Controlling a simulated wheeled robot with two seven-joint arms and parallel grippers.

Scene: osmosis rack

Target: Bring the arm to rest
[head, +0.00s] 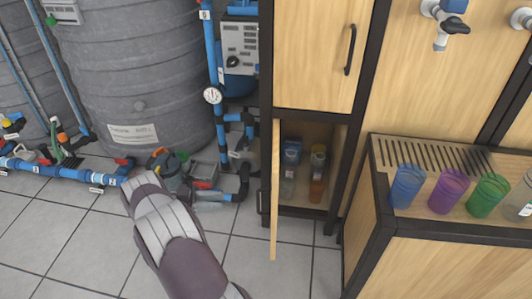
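My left arm comes up from the bottom of the head view, and its far end with the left gripper (143,190) is over the tiled floor, left of the open cabinet door. The fingers cannot be made out clearly, so I cannot tell whether they are open or shut. No held object can be made out. My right gripper is not in view.
A wooden cabinet's lower door (275,190) stands open, with several bottles (317,180) inside. Blue, purple and green cups (448,191) stand on a slatted counter at right. A large grey tank (140,75) and blue pipes (60,170) are at left. Floor (70,240) is clear at lower left.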

